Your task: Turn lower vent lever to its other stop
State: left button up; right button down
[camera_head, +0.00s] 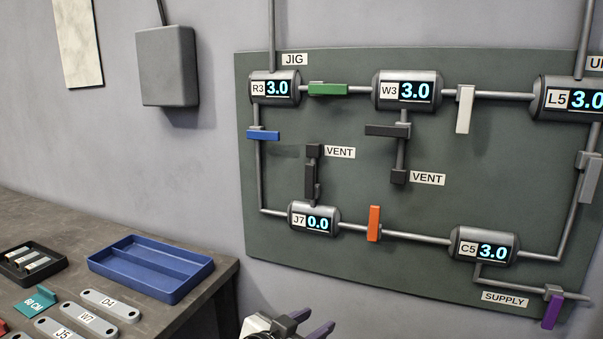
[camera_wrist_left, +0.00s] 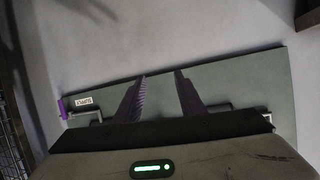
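Two black vent levers show in the head view on the dark green board. One black lever (camera_head: 311,181) stands upright, in line with the pipe above tank J7 (camera_head: 314,219), which reads 0.0; it is the lower of the two. The other black lever (camera_head: 387,130) lies level, across the pipe below tank W3 (camera_head: 407,90), which reads 3.0. My left gripper (camera_head: 309,322) is at the bottom edge of the head view, below the board and clear of both levers. In the left wrist view its fingers (camera_wrist_left: 160,86) are apart with nothing between them. My right gripper is not in view.
Green (camera_head: 328,89), blue (camera_head: 263,134), white (camera_head: 465,109), orange (camera_head: 374,223), grey (camera_head: 588,177) and purple (camera_head: 552,310) levers sit on the pipes nearby. A workbench with a blue tray (camera_head: 150,268) stands at the left. The air before the board is clear.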

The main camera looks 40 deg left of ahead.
pick_arm(q)
jog(key=w+a+r+n+t+y, duration=0.1)
jog(key=a+r, duration=0.1)
jog(key=r, duration=0.7)
jog(key=w+a+r+n+t+y, duration=0.1)
jog(key=w+a+r+t, duration=0.15)
jog(key=r, duration=0.55)
jog(key=n+y, duration=0.1)
jog(key=y, duration=0.1)
send_near(309, 171)
jog(key=p+x, duration=0.1)
jog(key=x, duration=0.6)
jog(key=shift+w+a+p, duration=0.1)
jog(key=shift+w+p, duration=0.25)
grip_shut()
